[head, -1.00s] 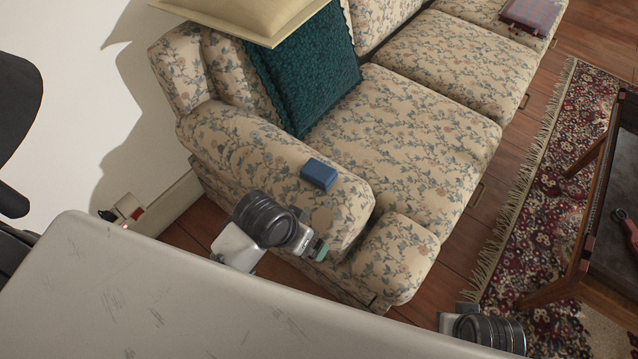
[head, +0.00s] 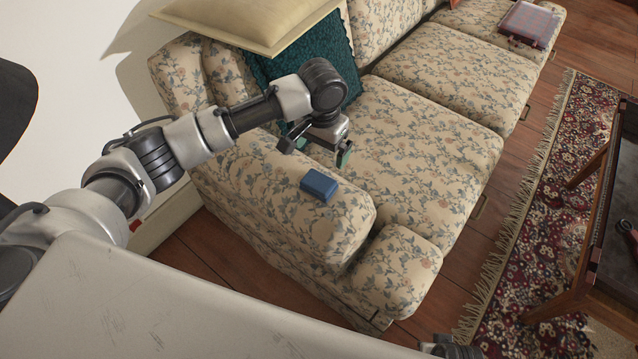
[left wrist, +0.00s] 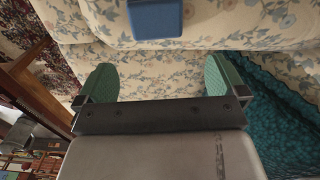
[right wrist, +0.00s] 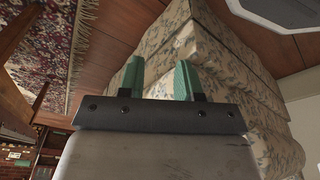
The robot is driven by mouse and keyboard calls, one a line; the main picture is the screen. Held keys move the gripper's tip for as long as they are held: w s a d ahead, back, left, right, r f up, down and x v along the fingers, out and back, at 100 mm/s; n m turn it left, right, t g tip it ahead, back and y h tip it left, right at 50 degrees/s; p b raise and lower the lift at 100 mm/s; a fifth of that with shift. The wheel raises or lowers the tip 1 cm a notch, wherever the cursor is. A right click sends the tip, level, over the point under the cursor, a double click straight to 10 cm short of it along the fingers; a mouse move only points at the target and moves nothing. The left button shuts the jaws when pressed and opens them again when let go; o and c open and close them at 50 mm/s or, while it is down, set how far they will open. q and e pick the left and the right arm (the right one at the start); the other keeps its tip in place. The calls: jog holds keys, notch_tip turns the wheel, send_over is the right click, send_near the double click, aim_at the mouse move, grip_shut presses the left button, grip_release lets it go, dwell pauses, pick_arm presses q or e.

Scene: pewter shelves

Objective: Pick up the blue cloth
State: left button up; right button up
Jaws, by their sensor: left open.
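The blue cloth (head: 319,186) is a small folded block lying on top of the floral sofa's near armrest. It also shows at the top edge of the left wrist view (left wrist: 155,18). My left gripper (head: 316,149) hangs above the sofa just behind the cloth, apart from it. Its green fingertips are spread wide with nothing between them in the left wrist view (left wrist: 159,82). My right gripper shows in the right wrist view (right wrist: 160,78), with its two green fingers apart and empty, facing the sofa's front.
The floral sofa (head: 420,130) has a teal cushion (head: 354,75) and a beige cushion (head: 245,18) near the armrest. A plaid case (head: 527,24) lies on the far seat. A patterned rug (head: 540,210) and a wooden table (head: 580,265) are at the right.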

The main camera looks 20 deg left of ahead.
aim_at(323, 176)
pick_arm(q)
notch_tip(323, 176, down, 5)
jog(key=shift+f+b, duration=0.1)
jog(key=shift+b, duration=0.45)
jog(key=f, duration=0.1)
jog(key=f+b, duration=0.1)
jog(key=f, duration=0.3)
jog(key=shift+d+b, duration=0.25)
jog(key=shift+b, duration=0.1)
pick_arm(e)
jog(key=w+v, duration=0.2)
jog(key=v, duration=0.8)
jog(key=shift+w+r+t, duration=0.3)
jog(key=shift+w+r, duration=0.05)
jog(key=shift+w, duration=0.2)
pick_arm(q)
jog(key=shift+c, duration=0.3)
jog(key=c, duration=0.7)
jog(key=shift+r, duration=0.15)
